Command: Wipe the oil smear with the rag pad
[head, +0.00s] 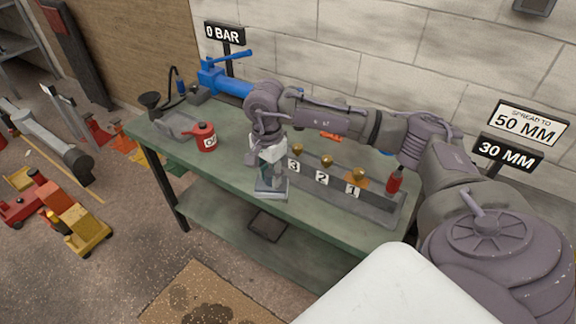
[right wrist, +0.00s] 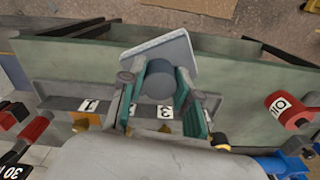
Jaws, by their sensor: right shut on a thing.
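My right gripper (head: 268,160) is shut on the upright grip of the rag pad (head: 272,190), a flat pale grey plate. The pad is at the front part of the green bench (head: 225,175). Whether it touches the bench top, I cannot tell. In the right wrist view, the fingers (right wrist: 160,100) clasp a round grey grip, with the pad (right wrist: 158,52) beyond them, tilted in the picture. I cannot make out an oil smear on the bench top; the gripper and pad hide part of it. My left gripper is not in view.
A red oil can (head: 206,138) stands left of the pad. A grey rack (head: 380,205) with brass pieces and number tags 3, 2, 1 lies to the right. A blue tool (head: 225,82) is at the back. A brown sheet (head: 165,310) with dark stains lies on the floor.

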